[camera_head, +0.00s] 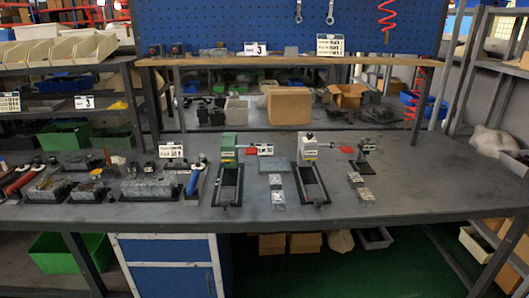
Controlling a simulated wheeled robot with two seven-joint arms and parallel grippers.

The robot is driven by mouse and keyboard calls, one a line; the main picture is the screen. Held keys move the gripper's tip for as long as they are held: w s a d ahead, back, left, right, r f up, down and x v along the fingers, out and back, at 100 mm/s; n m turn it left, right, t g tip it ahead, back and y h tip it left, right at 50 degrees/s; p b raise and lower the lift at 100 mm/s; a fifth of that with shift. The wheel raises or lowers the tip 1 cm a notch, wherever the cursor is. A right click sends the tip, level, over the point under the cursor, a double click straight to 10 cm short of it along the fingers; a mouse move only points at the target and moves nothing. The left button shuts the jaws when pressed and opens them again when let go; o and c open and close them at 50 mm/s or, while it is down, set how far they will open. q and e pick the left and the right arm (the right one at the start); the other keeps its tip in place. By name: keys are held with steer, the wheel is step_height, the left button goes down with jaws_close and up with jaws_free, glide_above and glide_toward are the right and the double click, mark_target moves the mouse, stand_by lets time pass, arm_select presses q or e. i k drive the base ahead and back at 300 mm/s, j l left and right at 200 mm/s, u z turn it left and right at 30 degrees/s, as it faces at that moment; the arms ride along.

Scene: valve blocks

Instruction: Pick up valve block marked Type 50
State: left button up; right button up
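Several grey metal blocks are on the workbench (420,200). On the left, larger blocks lie on black trays: one block (48,188) at far left, one block (88,190) beside it and one block (150,186) to their right. Near the centre, smaller blocks (277,190) lie between two black frames, and other small blocks (361,187) lie right of the right frame. White label cards stand behind them, but their writing is too small to read, so I cannot tell which block is Type 50. Neither gripper is in view.
A green device (228,149) and a pale device (307,149) stand behind the black open frames (228,185) and (312,183). Blue-handled tools (195,180) stand left of centre. A raised shelf (270,60) spans the back. The bench's right end is clear.

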mark_target(277, 197)
steer(key=i+l, duration=0.15)
steer(key=i, duration=0.25)
steer(key=i+l, duration=0.15)
steer(key=i, duration=0.3)
steer(key=i+l, duration=0.2)
steer(key=i, duration=0.2)
